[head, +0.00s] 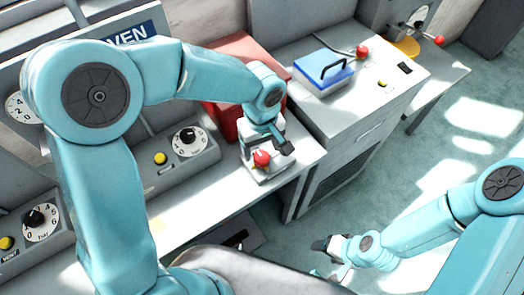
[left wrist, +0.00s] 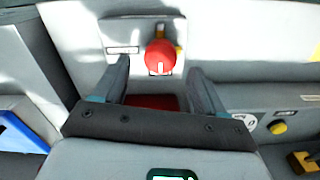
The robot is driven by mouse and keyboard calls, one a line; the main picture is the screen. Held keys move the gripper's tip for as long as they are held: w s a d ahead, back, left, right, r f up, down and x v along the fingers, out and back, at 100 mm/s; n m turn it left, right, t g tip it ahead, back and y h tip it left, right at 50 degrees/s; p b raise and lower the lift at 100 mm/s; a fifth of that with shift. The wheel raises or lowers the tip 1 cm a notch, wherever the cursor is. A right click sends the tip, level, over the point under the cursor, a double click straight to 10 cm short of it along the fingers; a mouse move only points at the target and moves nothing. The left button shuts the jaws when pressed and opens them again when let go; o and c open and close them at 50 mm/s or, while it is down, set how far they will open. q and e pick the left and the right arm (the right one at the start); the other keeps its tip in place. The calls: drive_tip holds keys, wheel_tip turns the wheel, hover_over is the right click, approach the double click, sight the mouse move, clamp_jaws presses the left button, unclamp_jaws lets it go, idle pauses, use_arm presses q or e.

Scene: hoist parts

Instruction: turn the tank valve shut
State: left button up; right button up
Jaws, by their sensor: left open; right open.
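The tank valve appears to be the red knob (head: 262,158) on a small light-grey base at the bench's front edge, with a bit of yellow beside it. In the left wrist view the red knob (left wrist: 160,55) shows a white line pointing down the picture, with yellow behind it. My left gripper (head: 279,147) is open close to the knob. In the left wrist view its fingertips (left wrist: 159,68) stand on either side, and the knob appears between and just beyond them; contact cannot be told. My right gripper (head: 328,256) is open and empty over the floor, away from the bench.
A red box (head: 235,65) stands behind the valve. A blue block with a dark handle (head: 324,72) sits on the grey cabinet to the right, near a red-knobbed lever (head: 362,52). Dial panels (head: 188,140) line the bench at left.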

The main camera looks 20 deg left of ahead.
sight(262, 157)
use_arm(q)
drive_tip(key=f, duration=0.3)
drive_tip(key=shift+s+d+f, duration=0.1)
drive_tip(key=shift+s, duration=0.25)
drive_tip(key=shift+w+f, duration=0.3)
drive_tip(key=shift+f, duration=0.05)
drive_tip(key=shift+s, duration=0.1)
drive_tip(key=shift+s+r, duration=0.1)
drive_tip(key=c, duration=1)
drive_tip(key=shift+c, duration=0.3)
use_arm(e)
drive_tip(key=shift+s+d+r, duration=0.1)
drive_tip(key=shift+s, duration=0.2)
